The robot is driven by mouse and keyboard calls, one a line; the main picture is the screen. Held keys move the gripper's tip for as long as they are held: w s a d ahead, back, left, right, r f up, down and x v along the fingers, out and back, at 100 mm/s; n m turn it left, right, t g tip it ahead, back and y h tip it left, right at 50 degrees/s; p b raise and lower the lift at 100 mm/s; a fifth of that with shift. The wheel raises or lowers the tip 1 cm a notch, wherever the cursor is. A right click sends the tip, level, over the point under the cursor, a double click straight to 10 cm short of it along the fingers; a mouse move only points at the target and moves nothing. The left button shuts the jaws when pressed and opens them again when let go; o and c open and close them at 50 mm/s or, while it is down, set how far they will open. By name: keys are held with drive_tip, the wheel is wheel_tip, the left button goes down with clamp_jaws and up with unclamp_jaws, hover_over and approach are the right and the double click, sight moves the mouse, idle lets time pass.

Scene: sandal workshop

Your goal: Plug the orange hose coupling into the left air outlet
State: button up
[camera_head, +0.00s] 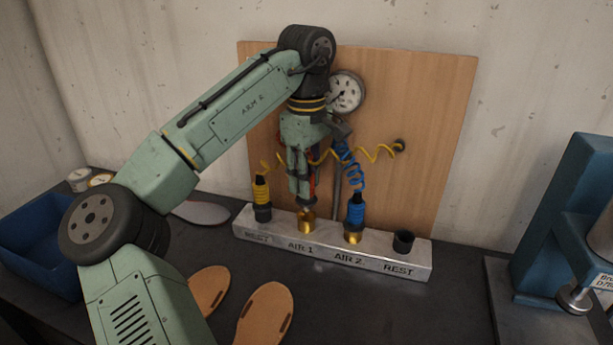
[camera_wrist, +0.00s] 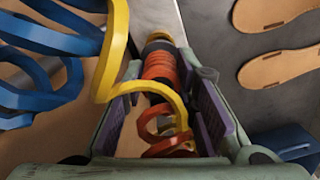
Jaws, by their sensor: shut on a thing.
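The orange coupling (camera_wrist: 160,68) is held between my gripper's purple pads in the wrist view, with its orange coiled hose (camera_wrist: 165,125) towards the camera. In the head view my gripper (camera_head: 304,194) points down over the left air outlet, the brass AIR 1 socket (camera_head: 307,224), and hides most of the coupling. The coupling's lower end is close above or at the socket; I cannot tell whether it has entered. The brass AIR 2 outlet (camera_head: 353,238) holds a blue coupling (camera_head: 355,213).
A yellow coupling (camera_head: 262,191) stands in the left REST holder. The right REST holder (camera_head: 403,242) is empty. A yellow coiled hose (camera_wrist: 118,45) loops beside and across the orange coupling. Blue coils (camera_wrist: 40,95) hang close by. Sandal soles (camera_head: 264,313) lie in front.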

drive_tip(key=shift+f+b, duration=0.8)
drive_tip(key=shift+f, duration=1.15)
drive_tip(key=o, duration=1.1)
drive_tip(key=shift+c, duration=0.2)
drive_tip(key=shift+r, duration=0.1)
wheel_tip(320, 180, up, 3)
drive_tip(key=p, duration=0.2)
drive_tip(key=shift+p, duration=0.3)
drive_tip(key=shift+r, duration=3.45)
drive_tip(key=shift+s, duration=0.1)
